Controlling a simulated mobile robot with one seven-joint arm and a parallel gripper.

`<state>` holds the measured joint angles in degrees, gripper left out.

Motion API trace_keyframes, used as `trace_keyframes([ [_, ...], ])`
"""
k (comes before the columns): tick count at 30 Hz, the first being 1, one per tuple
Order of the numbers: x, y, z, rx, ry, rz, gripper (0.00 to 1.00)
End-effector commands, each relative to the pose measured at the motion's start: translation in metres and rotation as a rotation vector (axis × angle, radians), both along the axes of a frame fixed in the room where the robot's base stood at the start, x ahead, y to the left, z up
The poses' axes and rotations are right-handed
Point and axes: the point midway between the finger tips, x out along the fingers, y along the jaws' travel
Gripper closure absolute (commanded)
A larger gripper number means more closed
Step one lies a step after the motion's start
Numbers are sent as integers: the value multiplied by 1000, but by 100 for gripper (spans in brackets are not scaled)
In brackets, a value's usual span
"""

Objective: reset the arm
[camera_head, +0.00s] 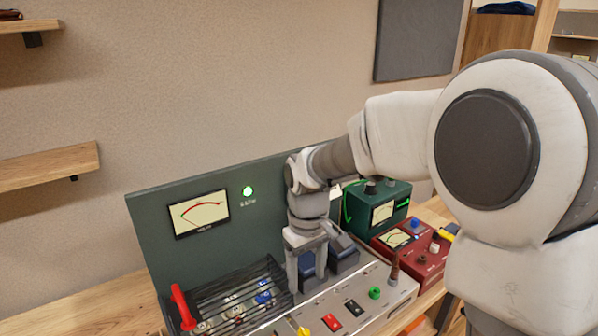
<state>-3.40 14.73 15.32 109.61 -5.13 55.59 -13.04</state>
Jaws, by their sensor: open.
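My gripper (307,272) points down over the control panel (340,300), with its jaws apart. A dark blue block-like part (308,262) shows between or just behind the fingers; I cannot tell whether the fingers touch it. My arm reaches in from the right side and bends down at the wrist, in front of the green back panel (150,235).
The back panel carries a meter (200,213) and a lit green lamp (248,191). A red lever (182,307) stands left of a slatted grille (235,295). A green meter box (380,203) and a red box (425,245) stand right. Wooden shelves (45,167) are at left.

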Motion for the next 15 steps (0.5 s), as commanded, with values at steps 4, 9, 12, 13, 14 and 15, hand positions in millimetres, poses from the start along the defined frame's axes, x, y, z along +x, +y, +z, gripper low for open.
trace_keyframes([
  [4,-15,-19,29,-7,-60,-62,33],
  [9,-45,-47,64,-8,-146,-166,33],
  [12,-64,-62,81,0,-197,-230,33],
  [13,-70,-66,85,4,-213,-248,33],
  [14,-76,-70,89,7,-228,-268,33],
  [15,-84,-75,94,14,-246,-294,33],
])
